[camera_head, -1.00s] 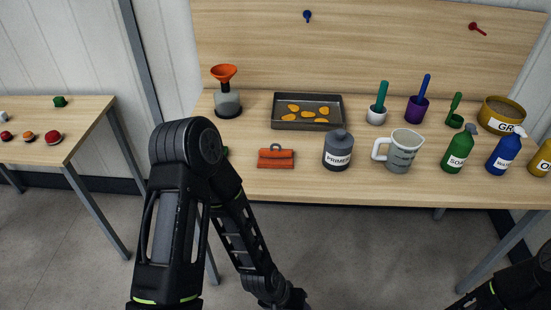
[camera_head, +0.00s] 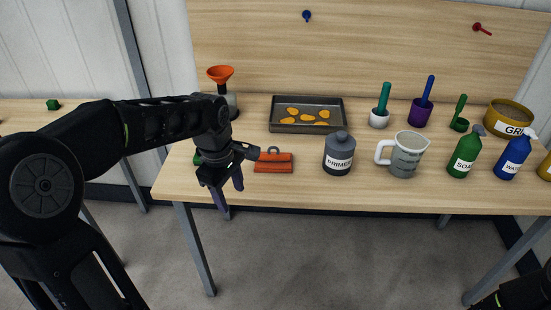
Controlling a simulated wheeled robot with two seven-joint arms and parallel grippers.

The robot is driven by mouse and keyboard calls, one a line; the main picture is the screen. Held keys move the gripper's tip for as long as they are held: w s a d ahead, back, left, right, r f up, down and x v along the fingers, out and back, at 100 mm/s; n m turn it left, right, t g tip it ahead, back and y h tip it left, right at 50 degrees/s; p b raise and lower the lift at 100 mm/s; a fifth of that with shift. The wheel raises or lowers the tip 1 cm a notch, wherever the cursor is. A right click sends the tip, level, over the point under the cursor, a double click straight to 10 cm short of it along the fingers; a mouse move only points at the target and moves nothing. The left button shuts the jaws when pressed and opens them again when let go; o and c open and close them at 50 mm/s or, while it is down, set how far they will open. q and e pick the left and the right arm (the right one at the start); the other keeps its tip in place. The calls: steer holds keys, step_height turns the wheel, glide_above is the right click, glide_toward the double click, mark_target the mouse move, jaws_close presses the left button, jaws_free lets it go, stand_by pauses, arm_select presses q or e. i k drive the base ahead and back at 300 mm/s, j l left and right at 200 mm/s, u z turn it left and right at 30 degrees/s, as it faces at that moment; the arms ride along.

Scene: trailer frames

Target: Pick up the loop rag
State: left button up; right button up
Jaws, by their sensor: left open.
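The loop rag (camera_head: 273,163) appears to be the folded orange-red piece with a small dark loop on top. It lies near the front edge of the table, left of the grey PRIMER bottle (camera_head: 339,155). My left gripper (camera_head: 229,192) is open and empty, just left of the rag at the table's front edge, with its fingers pointing down. It looks apart from the rag, but I cannot tell its exact height. My right gripper is out of view; only part of that arm shows at the lower right.
Behind the rag stands a dark tray (camera_head: 273,126) with orange pieces. An orange funnel (camera_head: 220,75) sits on a container behind my left wrist. A measuring jug (camera_head: 404,155) and several bottles stand to the right. A green item (camera_head: 197,157) is partly hidden by my gripper.

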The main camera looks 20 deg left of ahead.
mark_target(269, 161)
steer(key=i, duration=0.9)
